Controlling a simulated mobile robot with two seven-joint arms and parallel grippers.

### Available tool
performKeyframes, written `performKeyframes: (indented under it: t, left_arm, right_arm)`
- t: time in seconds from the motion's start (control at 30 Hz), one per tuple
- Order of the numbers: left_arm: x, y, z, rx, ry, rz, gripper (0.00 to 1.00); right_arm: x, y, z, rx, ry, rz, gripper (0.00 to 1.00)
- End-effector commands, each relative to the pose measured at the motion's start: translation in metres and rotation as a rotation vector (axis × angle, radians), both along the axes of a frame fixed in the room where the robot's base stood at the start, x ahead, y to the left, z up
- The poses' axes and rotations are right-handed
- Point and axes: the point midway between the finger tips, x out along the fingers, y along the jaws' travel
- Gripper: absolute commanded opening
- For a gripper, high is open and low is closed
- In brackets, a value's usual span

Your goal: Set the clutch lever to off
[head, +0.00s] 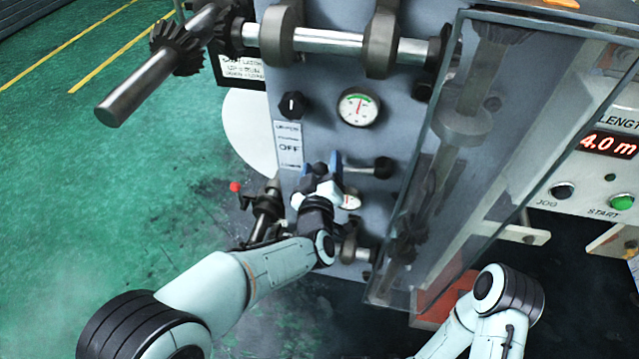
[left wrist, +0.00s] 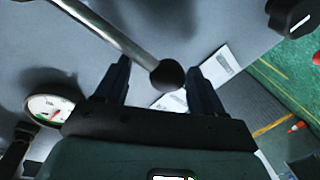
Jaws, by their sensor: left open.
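The clutch lever appears as a short metal rod running from a dark round end (head: 383,167) on the grey panel toward my left gripper (head: 321,172). In the left wrist view, the lever's black ball (left wrist: 168,76) sits between the two spread fingers of the left gripper (left wrist: 157,88), its rod running to the upper left. I cannot tell whether a finger touches the ball. In the head view the gripper partly hides the lever. A white label plate (head: 288,145) reading OFF in its middle is up and left of the gripper. My right gripper is out of view.
A round gauge (head: 360,107) and black dial knob (head: 293,105) are above the gripper. A shaft with gears (head: 320,40) crosses the top. A clear cover (head: 465,125) stands to the right. A red-tipped lever (head: 235,187) is at left. Green floor (head: 110,130) is open.

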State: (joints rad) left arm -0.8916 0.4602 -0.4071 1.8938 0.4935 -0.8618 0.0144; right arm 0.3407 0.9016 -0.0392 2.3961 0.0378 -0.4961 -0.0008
Motion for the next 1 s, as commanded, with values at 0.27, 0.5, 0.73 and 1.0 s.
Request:
performKeyframes:
  t: [0.27,0.5,0.73,1.0]
  left_arm:
    - [-0.055,0.006,0.007,0.000,0.002,-0.005,0.69]
    - [-0.103,0.011,0.010,0.002,0.003,-0.005,0.69]
    - [-0.125,0.014,0.010,0.002,0.003,-0.003,0.69]
    - [-0.127,0.014,0.010,0.002,0.003,-0.003,0.69]
  right_arm:
    - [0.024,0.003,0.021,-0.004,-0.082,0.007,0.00]
    - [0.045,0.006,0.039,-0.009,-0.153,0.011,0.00]
    - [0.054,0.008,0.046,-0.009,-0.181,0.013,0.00]
    - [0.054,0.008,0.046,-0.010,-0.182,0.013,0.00]
